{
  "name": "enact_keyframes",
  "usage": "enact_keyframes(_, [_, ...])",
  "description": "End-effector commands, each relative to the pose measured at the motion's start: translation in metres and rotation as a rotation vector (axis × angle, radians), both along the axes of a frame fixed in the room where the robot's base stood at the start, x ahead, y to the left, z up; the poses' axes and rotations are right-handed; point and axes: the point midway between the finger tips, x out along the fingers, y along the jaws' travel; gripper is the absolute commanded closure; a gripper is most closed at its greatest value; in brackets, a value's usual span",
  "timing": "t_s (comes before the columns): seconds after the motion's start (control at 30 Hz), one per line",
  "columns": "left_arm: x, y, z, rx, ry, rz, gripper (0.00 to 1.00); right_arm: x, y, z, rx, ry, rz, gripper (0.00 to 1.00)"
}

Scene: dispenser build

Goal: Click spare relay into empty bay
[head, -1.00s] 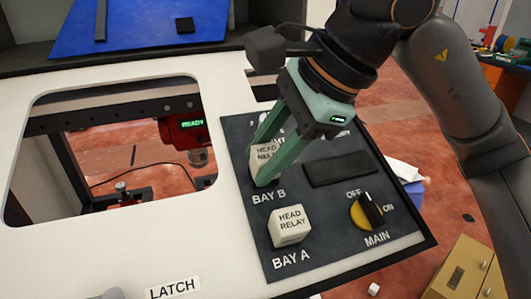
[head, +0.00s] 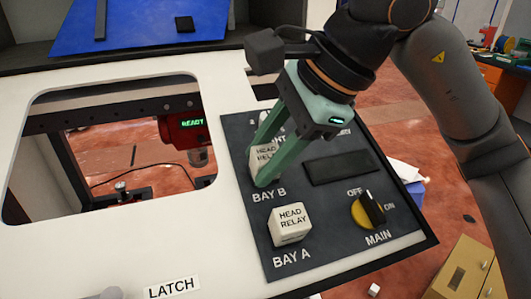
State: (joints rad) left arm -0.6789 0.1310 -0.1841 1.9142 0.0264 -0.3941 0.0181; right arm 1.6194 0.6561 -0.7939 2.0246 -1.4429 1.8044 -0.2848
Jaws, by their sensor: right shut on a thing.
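A white relay (head: 261,157) marked HEAD RELAY is at bay B on the dark panel (head: 330,233). My right gripper (head: 261,172) is shut on it, with its green fingers partly covering it. Whether this relay is fully seated cannot be told. A second white relay (head: 290,224), also marked HEAD RELAY, sits in bay A below it. My left gripper is not in view.
The yellow and black MAIN switch (head: 368,209) is on the panel's right, near a dark blank slot (head: 341,168). A window (head: 110,150) at left shows a red unit (head: 187,133) reading READY. A LATCH label (head: 171,288) is below. A blue mat (head: 140,25) lies at the back.

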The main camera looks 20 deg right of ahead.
Motion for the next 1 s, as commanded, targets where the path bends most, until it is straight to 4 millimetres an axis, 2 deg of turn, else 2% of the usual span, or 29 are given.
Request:
enact_keyframes(0.3, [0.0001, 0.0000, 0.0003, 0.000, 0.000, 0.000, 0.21, -0.0001, 0.0001, 0.0005, 0.001, 0.000, 0.000, 1.00])
enact_keyframes(0.33, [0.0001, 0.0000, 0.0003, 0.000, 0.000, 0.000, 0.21, -0.0001, 0.0002, 0.0005, 0.001, 0.000, 0.000, 0.60])
enact_keyframes(0.63, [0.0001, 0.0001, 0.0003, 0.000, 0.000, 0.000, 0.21, -0.0001, 0.0001, 0.0005, 0.001, 0.000, 0.000, 0.26])
enact_keyframes(0.8, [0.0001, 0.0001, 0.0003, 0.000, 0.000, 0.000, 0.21, -0.0001, 0.0001, 0.0006, 0.001, 0.000, 0.000, 0.26])
enact_keyframes(1.0, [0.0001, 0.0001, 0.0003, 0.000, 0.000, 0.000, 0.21, -0.0002, 0.0000, 0.0004, 0.000, 0.000, 0.000, 0.05])
